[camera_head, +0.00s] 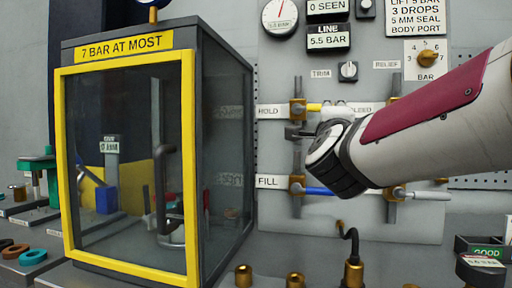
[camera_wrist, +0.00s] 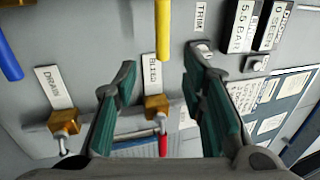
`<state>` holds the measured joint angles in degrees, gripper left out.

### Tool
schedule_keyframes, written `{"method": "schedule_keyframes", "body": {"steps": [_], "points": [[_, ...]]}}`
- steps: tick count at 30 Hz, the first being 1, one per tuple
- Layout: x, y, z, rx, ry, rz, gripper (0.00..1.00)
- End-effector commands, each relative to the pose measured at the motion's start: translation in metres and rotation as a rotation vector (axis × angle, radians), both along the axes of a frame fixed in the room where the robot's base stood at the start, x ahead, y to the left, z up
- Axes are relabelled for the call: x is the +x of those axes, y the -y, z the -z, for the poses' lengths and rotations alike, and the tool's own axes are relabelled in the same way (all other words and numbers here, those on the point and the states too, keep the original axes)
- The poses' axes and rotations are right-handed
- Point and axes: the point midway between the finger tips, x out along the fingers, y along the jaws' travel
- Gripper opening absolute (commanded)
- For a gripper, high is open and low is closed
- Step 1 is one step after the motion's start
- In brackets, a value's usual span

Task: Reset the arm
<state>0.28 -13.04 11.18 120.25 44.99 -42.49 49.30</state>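In the wrist view my gripper (camera_wrist: 162,75) is open, its two green-and-black fingers spread wide with nothing held between them. The grey valve panel (camera_wrist: 100,25) lies beyond the fingers, with the BLEED label (camera_wrist: 152,73) and its brass valve (camera_wrist: 155,104) in the gap. I cannot tell the distance to the panel. In the head view my arm (camera_head: 435,125) reaches in from the right, with its dark wrist in front of the panel. Only a small dark part of my gripper (camera_head: 297,132) shows beside the wrist, and my arm hides part of the valves.
A yellow-framed glass cabinet (camera_head: 128,160) stands left of the arm. The HOLD valve (camera_head: 298,110) has a yellow handle and the FILL valve (camera_head: 297,185) a blue one. Brass fittings (camera_head: 353,272) and a hose stand on the bench below. Gauges and displays (camera_head: 328,38) are above.

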Motion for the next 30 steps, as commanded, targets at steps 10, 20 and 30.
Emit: {"method": "schedule_keyframes", "body": {"steps": [10, 20, 30], "points": [[-0.012, -0.031, 0.038, -0.195, -0.212, -0.149, 0.38], [-0.100, -0.070, 0.171, -0.684, -0.737, -0.507, 0.38], [-0.259, -0.044, 0.296, -1.079, -1.258, -0.908, 0.38]]}}
